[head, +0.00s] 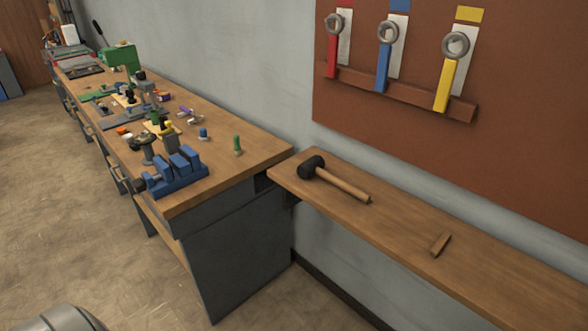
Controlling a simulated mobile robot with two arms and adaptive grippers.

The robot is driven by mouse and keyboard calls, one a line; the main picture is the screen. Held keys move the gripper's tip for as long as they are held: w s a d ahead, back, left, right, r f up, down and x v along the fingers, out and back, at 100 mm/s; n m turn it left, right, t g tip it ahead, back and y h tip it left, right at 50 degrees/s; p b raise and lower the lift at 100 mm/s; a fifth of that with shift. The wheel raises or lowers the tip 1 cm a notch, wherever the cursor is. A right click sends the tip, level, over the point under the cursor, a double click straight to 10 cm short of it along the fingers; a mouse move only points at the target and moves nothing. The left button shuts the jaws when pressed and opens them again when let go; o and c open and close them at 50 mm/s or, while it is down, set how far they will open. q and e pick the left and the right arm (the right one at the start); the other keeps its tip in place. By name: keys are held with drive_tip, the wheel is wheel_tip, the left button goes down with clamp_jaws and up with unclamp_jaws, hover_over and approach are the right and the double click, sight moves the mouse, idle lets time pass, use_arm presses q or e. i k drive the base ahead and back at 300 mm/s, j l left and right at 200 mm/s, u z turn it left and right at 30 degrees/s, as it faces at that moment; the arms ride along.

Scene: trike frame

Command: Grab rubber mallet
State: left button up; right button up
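The rubber mallet (335,180) lies on its side on a wooden wall shelf (400,237), near the shelf's left end. Its black head (311,167) is toward the left and back. Its light wooden handle (345,184) points right and toward the front edge. Nothing touches it. Neither of my grippers shows in the head view. A grey rounded part at the bottom left edge looks like part of my own body.
A long workbench (230,174) with a blue vise (178,172) and many small parts stands left of the shelf. Red, blue and yellow-handled tools hang on a brown board (400,130) above. The floor (90,215) in front is clear.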

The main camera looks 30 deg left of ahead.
sight(315, 164)
drive_tip(key=u, duration=0.8)
drive_tip(key=i+j, duration=0.1)
drive_tip(key=j+z, duration=0.05)
